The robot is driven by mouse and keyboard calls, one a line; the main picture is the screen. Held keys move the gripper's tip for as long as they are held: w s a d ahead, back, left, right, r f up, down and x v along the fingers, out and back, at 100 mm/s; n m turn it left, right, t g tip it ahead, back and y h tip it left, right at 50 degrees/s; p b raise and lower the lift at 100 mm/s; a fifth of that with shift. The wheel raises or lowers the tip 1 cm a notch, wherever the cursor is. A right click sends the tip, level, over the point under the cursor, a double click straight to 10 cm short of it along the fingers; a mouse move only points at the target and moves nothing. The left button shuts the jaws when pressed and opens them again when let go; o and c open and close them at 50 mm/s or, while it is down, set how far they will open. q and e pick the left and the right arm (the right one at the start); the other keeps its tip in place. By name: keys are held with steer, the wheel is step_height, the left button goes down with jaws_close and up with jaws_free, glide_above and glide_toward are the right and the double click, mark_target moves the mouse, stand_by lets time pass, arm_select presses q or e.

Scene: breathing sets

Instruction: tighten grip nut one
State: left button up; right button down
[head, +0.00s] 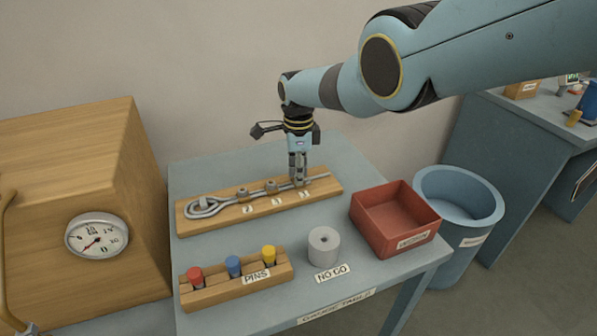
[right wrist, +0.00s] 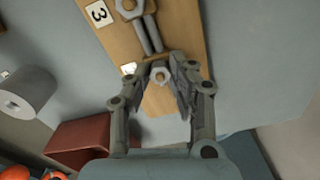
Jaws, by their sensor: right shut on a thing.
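A wooden board (head: 222,226) on the table carries a looped wire rope (head: 205,208) with three grips along it. My right gripper (head: 300,183) points down over the rightmost grip. In the right wrist view my right gripper (right wrist: 163,84) has its fingers on both sides of a pale hex nut (right wrist: 160,75) and is shut on it. A white label beside this nut is too small to read. My left gripper is not in view.
In front of the board are a wooden pin rack (head: 222,290) with red, blue and yellow pins and a grey NO GO cylinder (head: 324,246). A red bin (head: 397,236) stands at the right edge, near a blue tub (head: 440,190). A wooden box with a dial (head: 97,235) is at left.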

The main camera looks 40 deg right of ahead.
steer(key=shift+m, duration=0.4)
steer(key=c, duration=1.2)
jaws_free()
steer(key=shift+r, duration=0.15)
steer(key=shift+w+r, duration=0.15)
steer(key=shift+r, duration=0.35)
step_height(320, 180, up, 11)
steer(key=shift+f, duration=0.1)
